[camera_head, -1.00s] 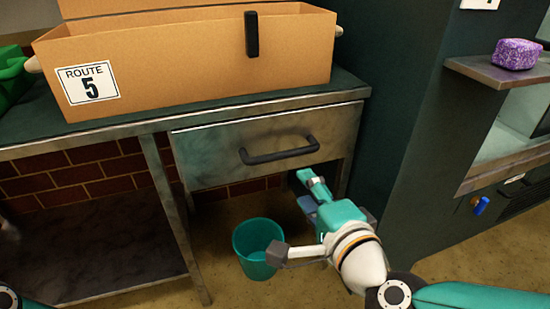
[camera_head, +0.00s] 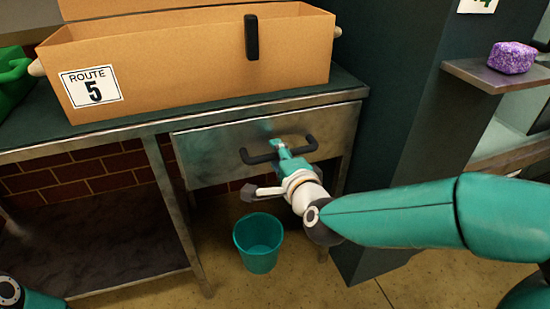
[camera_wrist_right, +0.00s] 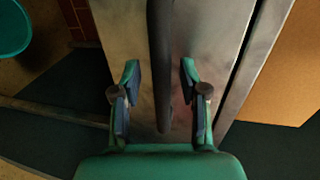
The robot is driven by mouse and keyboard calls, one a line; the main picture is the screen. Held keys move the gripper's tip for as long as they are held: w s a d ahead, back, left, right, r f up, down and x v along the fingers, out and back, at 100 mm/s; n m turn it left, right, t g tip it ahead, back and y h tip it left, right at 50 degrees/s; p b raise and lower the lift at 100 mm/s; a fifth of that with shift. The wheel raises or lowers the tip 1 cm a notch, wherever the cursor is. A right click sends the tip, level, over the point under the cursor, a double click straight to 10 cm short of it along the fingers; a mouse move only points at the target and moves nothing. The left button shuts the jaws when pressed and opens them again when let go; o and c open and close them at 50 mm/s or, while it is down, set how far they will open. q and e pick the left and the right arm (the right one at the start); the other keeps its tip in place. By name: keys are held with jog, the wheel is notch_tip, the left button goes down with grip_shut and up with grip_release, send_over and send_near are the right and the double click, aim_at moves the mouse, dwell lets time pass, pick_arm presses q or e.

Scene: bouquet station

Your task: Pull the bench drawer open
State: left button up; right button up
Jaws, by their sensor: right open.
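The bench drawer (camera_head: 215,158) is a worn grey metal front under the bench top, and it looks closed. Its dark bar handle (camera_head: 258,157) runs across the front. My right gripper (camera_head: 279,146) is at the middle of the handle in the head view. In the right wrist view, the handle (camera_wrist_right: 160,60) passes between the two open fingers of the right gripper (camera_wrist_right: 160,85), with a gap on each side. Part of the handle is hidden behind the gripper in the head view. At the bottom left, only a piece of my left arm shows; its gripper is out of frame.
A cardboard box (camera_head: 200,75) marked Route 5 stands on the bench top (camera_head: 45,125). A teal bucket (camera_head: 258,250) stands on the floor below the drawer. A dark cabinet with a metal shelf (camera_head: 480,75) bearing a purple block (camera_head: 511,57) is at the right.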

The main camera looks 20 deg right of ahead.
jog(key=shift+w, duration=0.2)
grip_shut()
